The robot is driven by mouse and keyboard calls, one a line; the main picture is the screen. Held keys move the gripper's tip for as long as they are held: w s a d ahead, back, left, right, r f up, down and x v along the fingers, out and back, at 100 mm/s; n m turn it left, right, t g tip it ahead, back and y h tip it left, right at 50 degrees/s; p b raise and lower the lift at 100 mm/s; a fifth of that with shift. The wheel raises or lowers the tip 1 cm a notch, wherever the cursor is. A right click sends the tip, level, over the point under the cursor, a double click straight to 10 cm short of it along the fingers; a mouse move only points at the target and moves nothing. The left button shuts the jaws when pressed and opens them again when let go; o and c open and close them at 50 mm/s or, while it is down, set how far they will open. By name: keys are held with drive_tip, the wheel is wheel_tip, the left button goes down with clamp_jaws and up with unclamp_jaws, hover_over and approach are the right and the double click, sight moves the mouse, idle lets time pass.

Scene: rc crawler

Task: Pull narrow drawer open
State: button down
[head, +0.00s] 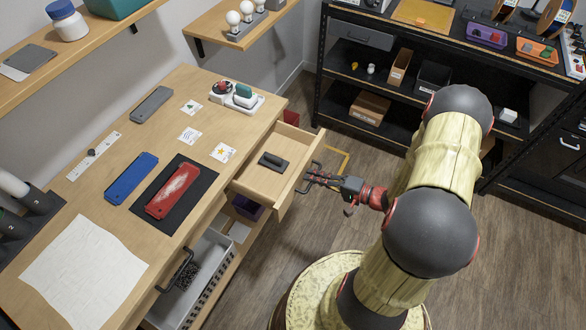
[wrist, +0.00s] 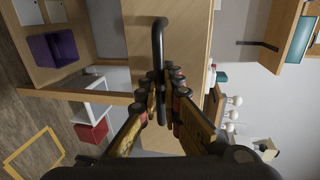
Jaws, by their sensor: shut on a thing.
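The narrow drawer (head: 262,181) is a light wooden drawer under the workbench top. It stands pulled out to the right from the bench, and its inside shows from above. A dark grey object (head: 273,161) lies inside it. The drawer's black bar handle (wrist: 158,42) runs along the wooden drawer front (wrist: 190,45) in the wrist view. My gripper (head: 311,178) is at the handle, reaching in from the right. In the wrist view my gripper's fingers (wrist: 161,80) are closed around the lower part of the handle. The exact contact is partly hidden by the fingers.
The workbench (head: 165,130) holds a red piece on a black mat (head: 196,208), a blue piece (head: 131,179) and a white sheet (head: 84,270). A grey bin (head: 205,270) sits below. Black shelving (head: 340,95) stands behind. Wooden floor (head: 510,250) is clear on the right.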

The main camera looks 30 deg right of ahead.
drive_tip(key=f+v, duration=0.2)
drive_tip(key=v, duration=0.8)
drive_tip(key=shift+s+d+b, duration=0.15)
drive_tip(key=shift+s+b, duration=0.15)
drive_tip(key=shift+s, duration=0.05)
drive_tip(key=shift+f, duration=0.15)
drive_tip(key=c, duration=2.2)
unclamp_jaws()
drive_tip(key=shift+c, duration=0.2)
drive_tip(key=shift+d, duration=0.15)
drive_tip(key=v, duration=1.2)
